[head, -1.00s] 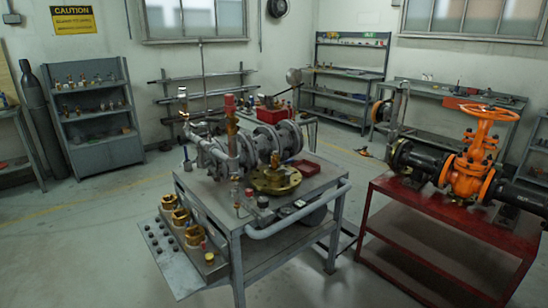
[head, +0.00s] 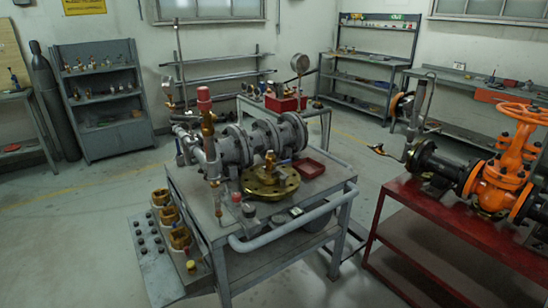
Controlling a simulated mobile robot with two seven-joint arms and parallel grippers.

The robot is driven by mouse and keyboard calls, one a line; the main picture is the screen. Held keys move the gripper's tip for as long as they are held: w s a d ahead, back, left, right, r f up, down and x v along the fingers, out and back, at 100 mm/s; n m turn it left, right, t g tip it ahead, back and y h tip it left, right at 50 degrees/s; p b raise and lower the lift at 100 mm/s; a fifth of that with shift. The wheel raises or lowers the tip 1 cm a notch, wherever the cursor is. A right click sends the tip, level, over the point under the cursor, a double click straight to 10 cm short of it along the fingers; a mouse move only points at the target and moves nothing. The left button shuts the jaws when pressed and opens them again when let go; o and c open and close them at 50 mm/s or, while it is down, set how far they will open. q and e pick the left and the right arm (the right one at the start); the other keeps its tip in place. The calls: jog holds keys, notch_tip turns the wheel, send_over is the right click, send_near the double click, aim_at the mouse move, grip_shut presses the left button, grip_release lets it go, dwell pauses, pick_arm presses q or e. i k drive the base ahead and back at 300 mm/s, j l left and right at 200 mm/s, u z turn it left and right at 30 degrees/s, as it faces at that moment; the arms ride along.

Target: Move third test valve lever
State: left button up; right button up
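A grey workbench (head: 240,223) stands in the middle of the head view. It bears a grey flanged pipe assembly (head: 262,142), a vertical fitting with a red cap (head: 204,110) and a round brass flange (head: 270,181). Small valve-like fittings sit at its left side, one with a red top (head: 237,198). Three brass fittings (head: 169,216) stand on a low side shelf. These parts are too small to tell which is the third test valve lever. Neither of my grippers is in view.
An orange gate valve (head: 497,178) on black pipe stands on a red table (head: 400,204) at the right. A red tray (head: 312,167) lies on the bench. A grey shelf unit (head: 100,100) stands at the back left. Floor is clear at the left front.

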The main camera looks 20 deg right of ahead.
aim_at(283, 163)
jog(key=i+l+u, duration=0.15)
jog(key=l+u, duration=0.15)
jog(key=l, duration=0.2)
jog(key=i+l+u, duration=0.15)
jog(key=l+u, duration=0.15)
jog(key=l, duration=0.2)
jog(key=l+u, duration=0.25)
jog(key=l, duration=0.25)
jog(key=l+u, duration=0.3)
jog(key=l, duration=0.25)
jog(key=l+u, duration=0.3)
jog(key=l, duration=0.25)
jog(key=k+l+u, duration=0.1)
jog(key=l+u, duration=0.2)
jog(key=l, duration=0.2)
jog(key=k+l+u, duration=0.15)
jog(key=l+u, duration=0.15)
jog(key=l, duration=0.2)
jog(key=k+l+u, duration=0.3)
jog(key=l, duration=0.15)
jog(key=i+l, duration=0.05)
